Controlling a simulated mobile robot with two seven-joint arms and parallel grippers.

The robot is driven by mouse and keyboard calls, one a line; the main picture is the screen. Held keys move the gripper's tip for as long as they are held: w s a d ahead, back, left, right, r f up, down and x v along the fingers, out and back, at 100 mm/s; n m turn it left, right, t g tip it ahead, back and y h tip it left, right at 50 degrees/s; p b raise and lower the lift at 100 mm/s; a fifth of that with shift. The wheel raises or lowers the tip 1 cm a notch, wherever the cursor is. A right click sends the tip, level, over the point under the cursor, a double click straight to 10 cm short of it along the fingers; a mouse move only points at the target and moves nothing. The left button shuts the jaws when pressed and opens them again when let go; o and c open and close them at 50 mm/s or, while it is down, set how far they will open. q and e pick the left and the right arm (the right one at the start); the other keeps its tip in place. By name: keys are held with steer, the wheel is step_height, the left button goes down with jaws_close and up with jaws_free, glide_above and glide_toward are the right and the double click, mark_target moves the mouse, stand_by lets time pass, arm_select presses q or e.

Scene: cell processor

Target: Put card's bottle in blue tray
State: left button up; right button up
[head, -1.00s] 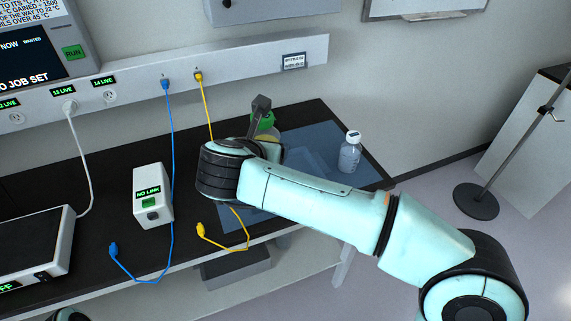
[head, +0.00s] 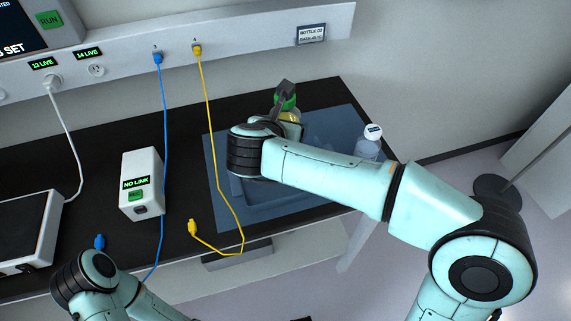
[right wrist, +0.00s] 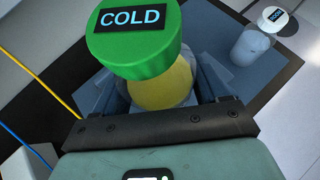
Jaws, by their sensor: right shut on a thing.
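A bottle with a green cap (right wrist: 137,42) reading COLD and yellow contents (right wrist: 162,84) is between the fingers of my right gripper (right wrist: 165,98), which is shut on it. In the head view the bottle's green cap (head: 287,101) shows just beyond my right wrist. A blue tray (head: 265,207) lies on a blue mat (head: 222,160), partly hidden under my right arm. The held bottle is over the mat's back part; its base is hidden. A small card (head: 311,34) on the wall rail starts with BOTTLE; the rest is hard to read. My left gripper is out of view.
A clear bottle with a white cap (head: 373,131) stands at the mat's right side, partly behind my right arm. A white NO LINK box (head: 141,185), a yellow cable (head: 217,150) and a blue cable (head: 161,130) are to the left.

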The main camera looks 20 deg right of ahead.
step_height(320, 180, down, 13)
steer(key=shift+w+f+b, duration=0.1)
steer(key=shift+b, duration=0.65)
steer(key=shift+f, duration=0.1)
steer(key=o, duration=1.1)
steer(key=shift+f, duration=0.1)
steer(key=o, duration=0.4)
